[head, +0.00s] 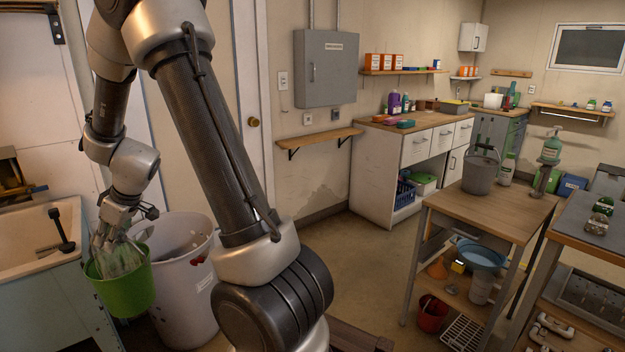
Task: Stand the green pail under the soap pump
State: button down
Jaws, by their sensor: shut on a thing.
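The green pail (124,292) is at the left of the head view, in front of the sink and a large white bin. My gripper (118,256) reaches down into its top and is shut on it; the exact contact at the rim is hard to make out. The pail looks upright. A grey bucket (480,174) stands on that table, left of the pump.
A workbench (590,225) stands at right. Open floor (370,265) lies between bin and table.

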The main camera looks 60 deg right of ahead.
aim_at(521, 205)
jog(key=z, duration=3.15)
jog(key=j+z, duration=0.75)
jog(key=z, duration=0.15)
jog(key=j, duration=0.95)
jog(key=k+j, duration=0.1)
jog(key=j, duration=0.9)
